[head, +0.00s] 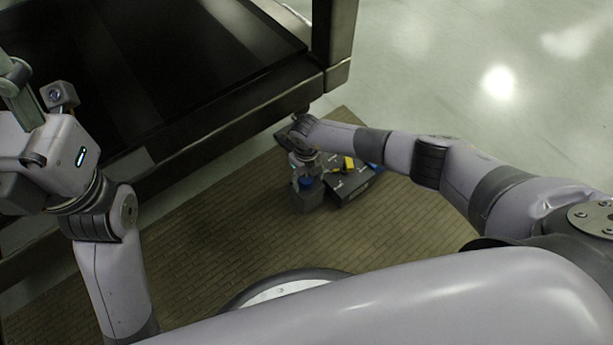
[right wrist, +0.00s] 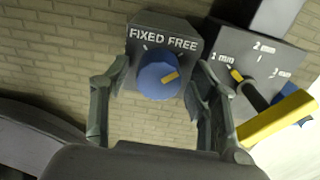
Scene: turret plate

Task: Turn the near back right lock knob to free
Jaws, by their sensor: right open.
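The lock knob (right wrist: 158,80) is a blue round knob on a dark grey block (right wrist: 172,32) marked FIXED and FREE. Its yellow pointer mark lies right of the knob's middle and slants up to the right, toward the FREE side. In the head view the right gripper (head: 304,160) is just above the block. My left gripper (head: 18,85) is at the far left; its fingertips are unclear.
Beside the block is a dark plate (right wrist: 258,62) marked 1 mm, 2 mm and 3 mm, with a yellow lever (right wrist: 277,117) close to my right finger. A dark table (head: 200,130) stands behind. The brick-patterned floor (head: 215,235) in front is clear.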

